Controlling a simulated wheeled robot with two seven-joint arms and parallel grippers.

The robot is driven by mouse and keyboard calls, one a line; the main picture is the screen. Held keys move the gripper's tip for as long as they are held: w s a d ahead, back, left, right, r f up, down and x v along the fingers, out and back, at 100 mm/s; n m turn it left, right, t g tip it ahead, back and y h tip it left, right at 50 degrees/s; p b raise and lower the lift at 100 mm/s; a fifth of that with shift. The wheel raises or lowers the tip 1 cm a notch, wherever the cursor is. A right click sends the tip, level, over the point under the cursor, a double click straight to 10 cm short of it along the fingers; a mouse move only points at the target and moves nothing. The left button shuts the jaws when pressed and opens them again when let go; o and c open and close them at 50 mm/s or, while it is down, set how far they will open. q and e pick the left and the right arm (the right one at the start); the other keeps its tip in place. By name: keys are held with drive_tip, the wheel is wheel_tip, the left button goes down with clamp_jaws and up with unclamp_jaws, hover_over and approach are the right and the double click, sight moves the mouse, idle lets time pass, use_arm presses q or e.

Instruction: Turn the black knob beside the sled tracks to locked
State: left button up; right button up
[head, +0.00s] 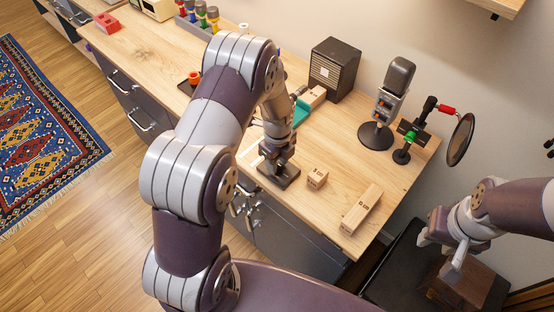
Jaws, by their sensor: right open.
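My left gripper (279,168) points down at the front part of the wooden counter (330,130). It is at a dark flat piece, and I cannot tell how much of that dark shape is gripper. Its fingers are too small and dark to tell open or shut. Pale strips (250,154), possibly the sled tracks, show just left of it, partly behind my arm. I cannot make out the black knob; it may be hidden by the gripper. My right gripper (456,248) is open at the lower right, off the counter, above a brown wooden box (466,284).
A small wooden block (317,178) and a longer one (361,209) lie right of my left gripper. A microphone (394,88), a round filter on a stand (461,139), a dark speaker box (335,68) and a teal item (301,112) stand farther back. Counter space between them is clear.

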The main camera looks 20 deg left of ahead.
sight(278, 164)
use_arm(q)
drive_tip(key=shift+o, duration=0.6)
drive_tip(key=shift+d, duration=0.1)
wheel_tip(278, 164, up, 13)
drive_tip(key=b, duration=0.2)
drive_tip(key=shift+f, duration=0.15)
